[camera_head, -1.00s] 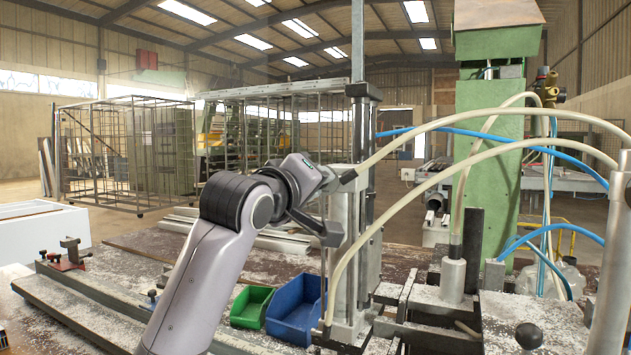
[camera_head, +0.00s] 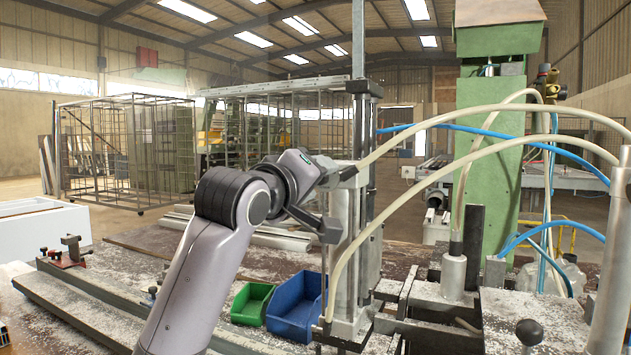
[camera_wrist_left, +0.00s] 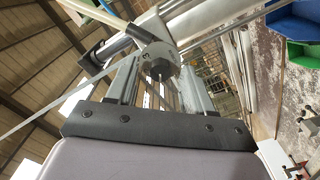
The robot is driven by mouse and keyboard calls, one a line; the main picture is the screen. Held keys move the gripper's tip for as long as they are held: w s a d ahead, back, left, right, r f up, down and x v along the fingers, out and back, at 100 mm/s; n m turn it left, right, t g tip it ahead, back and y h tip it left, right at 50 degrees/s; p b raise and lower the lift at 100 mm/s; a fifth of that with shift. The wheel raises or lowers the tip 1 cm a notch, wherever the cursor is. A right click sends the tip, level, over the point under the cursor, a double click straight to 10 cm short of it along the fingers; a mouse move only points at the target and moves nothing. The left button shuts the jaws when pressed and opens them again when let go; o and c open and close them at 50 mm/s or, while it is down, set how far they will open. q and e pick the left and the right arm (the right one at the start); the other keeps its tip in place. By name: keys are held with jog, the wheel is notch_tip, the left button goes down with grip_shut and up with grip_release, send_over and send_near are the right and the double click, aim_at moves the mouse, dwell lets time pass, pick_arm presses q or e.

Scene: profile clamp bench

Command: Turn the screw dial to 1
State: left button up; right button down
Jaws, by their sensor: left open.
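The screw dial (camera_wrist_left: 157,62) is a round grey knob at the top middle of the left wrist view. My left gripper (camera_wrist_left: 160,84) is open, with one finger on each side below the dial in that view. I cannot tell whether either finger touches it. In the head view my left gripper (camera_head: 335,203) is beside the upright metal clamp column (camera_head: 345,275). The dial is not clearly seen there. My right gripper is not in view.
A green bin (camera_head: 252,303) and a blue bin (camera_head: 296,308) sit on the bench below my left arm. Pale hoses (camera_head: 400,215) arch close to the column on the right. A tall green machine post (camera_head: 490,165) stands behind. Long metal profiles (camera_head: 85,305) lie at the left.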

pick_arm(q)
jog(key=b+v, duration=0.1)
jog(key=v, duration=0.5)
jog(key=shift+s+b, duration=0.15)
jog(key=shift+b, duration=0.25)
jog(key=shift+a, duration=0.1)
jog(key=s+a+f+m+g+y, duration=0.1)
jog(key=s+a+f+g, duration=0.15)
jog(key=f, duration=0.95)
jog(key=s+a+f+g+y, duration=0.15)
jog(key=a+f, duration=0.25)
jog(key=f, duration=0.7)
jog(key=s+a+f+m+g+y, duration=0.1)
jog(key=s+a+f+g+y, duration=0.15)
jog(key=f, duration=0.95)
jog(key=s+a+f+m+g+y, duration=0.1)
jog(key=s+a+f+m+g, duration=0.15)
jog(key=s+f, duration=0.5)
jog(key=s+a+f+m+g, duration=0.1)
jog(key=s+a+f+g, duration=0.3)
jog(key=s, duration=0.7)
jog(key=s+a+f+m+y, duration=0.1)
jog(key=s+a+f+m, duration=0.1)
jog(key=s+f, duration=0.6)
jog(key=w+d+f+t+h, duration=0.2)
jog(key=w+f+t, duration=0.3)
jog(key=f, duration=0.3)
jog(key=shift+w+d+t, duration=0.4)
jog(key=shift+d+t, duration=0.05)
jog(key=shift+t, duration=0.45)
